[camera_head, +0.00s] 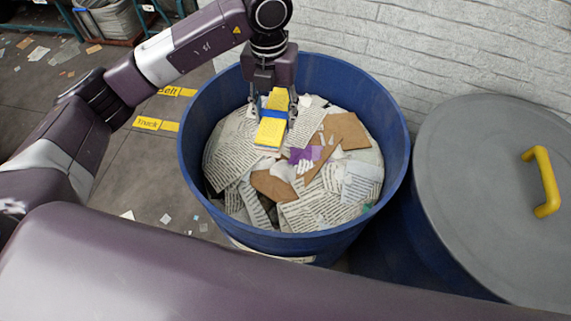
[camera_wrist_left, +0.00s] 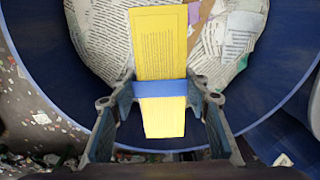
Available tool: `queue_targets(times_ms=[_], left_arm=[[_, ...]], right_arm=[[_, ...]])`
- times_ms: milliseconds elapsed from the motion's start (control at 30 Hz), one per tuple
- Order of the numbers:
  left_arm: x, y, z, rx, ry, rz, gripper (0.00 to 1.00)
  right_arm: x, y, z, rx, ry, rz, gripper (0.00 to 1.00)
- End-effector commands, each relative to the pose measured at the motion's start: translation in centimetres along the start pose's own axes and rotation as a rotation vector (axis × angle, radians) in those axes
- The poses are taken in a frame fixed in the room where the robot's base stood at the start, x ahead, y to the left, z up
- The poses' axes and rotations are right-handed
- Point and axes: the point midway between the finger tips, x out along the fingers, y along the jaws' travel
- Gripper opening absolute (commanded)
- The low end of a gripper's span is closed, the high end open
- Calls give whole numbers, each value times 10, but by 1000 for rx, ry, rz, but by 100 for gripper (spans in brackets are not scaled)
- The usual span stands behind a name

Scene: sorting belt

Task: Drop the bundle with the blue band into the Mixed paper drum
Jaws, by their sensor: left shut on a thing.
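The bundle (camera_head: 270,132) is a yellow stack of printed paper with a blue band around its middle. My left gripper (camera_head: 271,106) is shut on it, over the open blue drum (camera_head: 193,150). In the left wrist view the bundle (camera_wrist_left: 160,45) sits between the two fingers (camera_wrist_left: 160,91), which press its sides at the blue band. The drum's blue wall (camera_wrist_left: 55,75) shows around it there. The drum's label is mostly turned away, so I cannot read its name. My right gripper is not in view.
Torn newspaper, brown card and purple scraps (camera_head: 300,157) fill much of the drum. A second blue drum with a closed grey lid (camera_head: 480,190) and yellow handle stands at the right. A pale brick wall (camera_head: 450,50) is behind. Yellow floor labels (camera_head: 155,124) and litter lie at the left.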

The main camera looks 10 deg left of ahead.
Motion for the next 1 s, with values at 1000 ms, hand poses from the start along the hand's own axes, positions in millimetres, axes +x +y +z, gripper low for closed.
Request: queue_targets(times_ms=[1000], left_arm=[[5,-18,40,-1258,-20,25,11]], right_arm=[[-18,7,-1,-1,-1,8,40]])
